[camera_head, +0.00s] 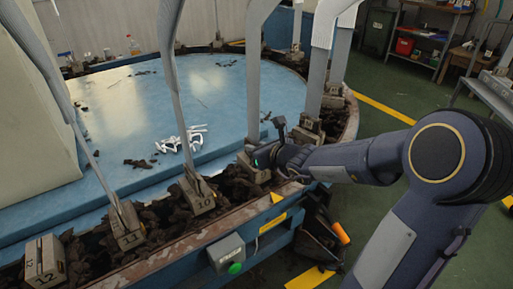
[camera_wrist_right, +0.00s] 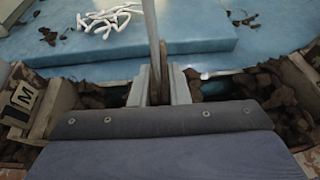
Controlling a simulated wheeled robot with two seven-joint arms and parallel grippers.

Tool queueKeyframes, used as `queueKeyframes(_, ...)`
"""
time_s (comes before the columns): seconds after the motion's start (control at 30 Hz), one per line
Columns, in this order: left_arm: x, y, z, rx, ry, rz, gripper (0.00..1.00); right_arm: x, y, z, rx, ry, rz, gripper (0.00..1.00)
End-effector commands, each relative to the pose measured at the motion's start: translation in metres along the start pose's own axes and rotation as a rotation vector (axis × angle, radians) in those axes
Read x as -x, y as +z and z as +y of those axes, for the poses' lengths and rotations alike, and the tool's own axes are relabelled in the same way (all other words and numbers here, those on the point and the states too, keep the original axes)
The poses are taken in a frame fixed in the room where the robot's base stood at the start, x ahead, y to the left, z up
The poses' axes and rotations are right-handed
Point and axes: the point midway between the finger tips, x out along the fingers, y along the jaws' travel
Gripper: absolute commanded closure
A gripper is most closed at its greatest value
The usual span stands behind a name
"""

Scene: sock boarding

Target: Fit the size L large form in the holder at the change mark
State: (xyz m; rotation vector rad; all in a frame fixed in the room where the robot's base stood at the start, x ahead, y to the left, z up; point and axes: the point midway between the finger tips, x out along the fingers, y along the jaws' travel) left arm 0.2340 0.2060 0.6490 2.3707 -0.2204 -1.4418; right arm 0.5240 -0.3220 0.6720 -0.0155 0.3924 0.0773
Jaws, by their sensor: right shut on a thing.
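My right gripper (camera_head: 264,157) reaches in from the right to the near rim of the round table. It is shut on the lower stem of a tall grey form (camera_head: 258,70). In the right wrist view the form's narrow stem (camera_wrist_right: 152,35) rises upright between my two fingers (camera_wrist_right: 158,88). The holder (camera_head: 252,168) under this form is partly hidden by the gripper, and I cannot tell whether the stem is fully seated. No L shows on the form. A yellow triangular mark (camera_head: 277,197) is on the rim just below this holder. My left gripper is not in view.
Holders 10 (camera_head: 204,202) and 11 (camera_head: 127,238) carry tilted grey forms; holder 12 (camera_head: 45,265) is at lower left. Another form (camera_head: 318,85) stands close right. White pieces (camera_head: 184,139) lie on the blue top.

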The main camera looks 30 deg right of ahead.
Motion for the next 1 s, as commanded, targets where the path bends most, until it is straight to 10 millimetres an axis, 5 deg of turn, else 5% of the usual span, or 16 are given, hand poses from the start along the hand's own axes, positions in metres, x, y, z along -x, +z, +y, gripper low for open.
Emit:
queueKeyframes(0.27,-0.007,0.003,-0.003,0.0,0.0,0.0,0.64,-0.003,-0.006,0.0,0.001,0.0,-0.003,1.0)
queueKeyframes(0.3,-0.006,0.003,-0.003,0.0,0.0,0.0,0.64,-0.002,-0.005,0.0,0.001,0.0,-0.003,0.82)
queueKeyframes(0.5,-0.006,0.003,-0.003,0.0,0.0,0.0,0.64,-0.002,-0.005,0.0,0.0,0.0,-0.002,0.59)
queueKeyframes(0.77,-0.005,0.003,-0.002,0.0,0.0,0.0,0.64,-0.001,-0.006,0.0,0.0,-0.001,0.002,0.59)
queueKeyframes(1.0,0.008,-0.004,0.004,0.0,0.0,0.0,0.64,0.032,-0.002,-0.001,-0.001,-0.003,0.0,0.59)
